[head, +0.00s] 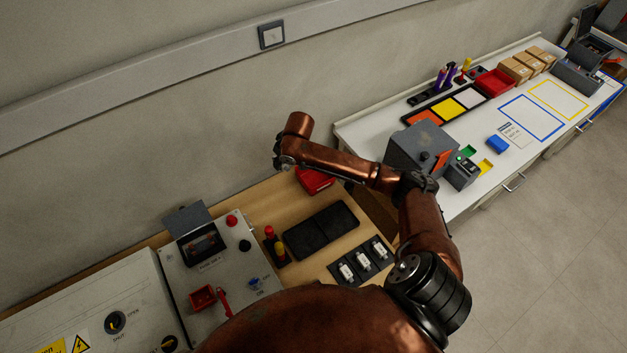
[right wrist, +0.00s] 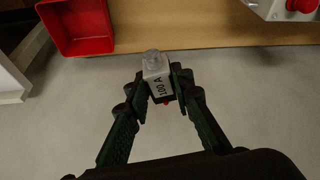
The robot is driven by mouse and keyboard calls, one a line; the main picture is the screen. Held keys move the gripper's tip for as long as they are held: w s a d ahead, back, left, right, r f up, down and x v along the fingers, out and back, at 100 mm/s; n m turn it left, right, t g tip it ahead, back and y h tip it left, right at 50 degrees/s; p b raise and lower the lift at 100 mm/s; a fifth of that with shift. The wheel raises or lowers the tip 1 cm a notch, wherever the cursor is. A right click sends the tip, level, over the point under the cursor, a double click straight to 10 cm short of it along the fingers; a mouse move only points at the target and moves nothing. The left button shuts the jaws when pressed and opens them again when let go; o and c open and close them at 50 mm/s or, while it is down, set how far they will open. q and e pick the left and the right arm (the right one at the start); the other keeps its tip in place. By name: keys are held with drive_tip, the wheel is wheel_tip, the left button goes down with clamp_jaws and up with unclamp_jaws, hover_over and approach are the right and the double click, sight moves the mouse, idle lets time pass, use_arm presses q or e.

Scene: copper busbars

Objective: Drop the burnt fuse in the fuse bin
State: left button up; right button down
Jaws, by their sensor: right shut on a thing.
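My right gripper (right wrist: 158,82) is shut on a fuse (right wrist: 156,72). The fuse has a white body marked "100 A", a grey metal end and a small red spot at its dark lower end. It is held apart from everything else. A red open bin (right wrist: 84,46) is at the upper left of the right wrist view, to the left of the held fuse. In the head view the red bin (head: 316,181) stands at the bench's back right corner, partly behind my right forearm. My right fingers and the fuse are not clear there. My left gripper is not in view.
The wooden bench (head: 265,205) carries a black mat (head: 320,229), several white fuses in dark holders (head: 363,258) and a grey control panel (head: 215,262). A white table (head: 370,140) stands to the right. The wall is close behind the bench.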

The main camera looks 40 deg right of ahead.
drive_tip(key=d+f+b, duration=0.3)
drive_tip(key=d+f, duration=1)
drive_tip(key=d, duration=0.5)
drive_tip(key=f+b, duration=0.5)
drive_tip(key=f, duration=0.1)
drive_tip(key=shift+w+d+f+b, duration=0.1)
drive_tip(key=shift+d+f+b, duration=0.2)
drive_tip(key=shift+b, duration=0.1)
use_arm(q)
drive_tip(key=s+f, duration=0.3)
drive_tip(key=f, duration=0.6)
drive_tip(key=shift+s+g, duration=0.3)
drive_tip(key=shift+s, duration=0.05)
use_arm(e)
drive_tip(key=shift+r, duration=0.15)
drive_tip(key=c, duration=1.6)
unclamp_jaws()
drive_tip(key=v, duration=1.2)
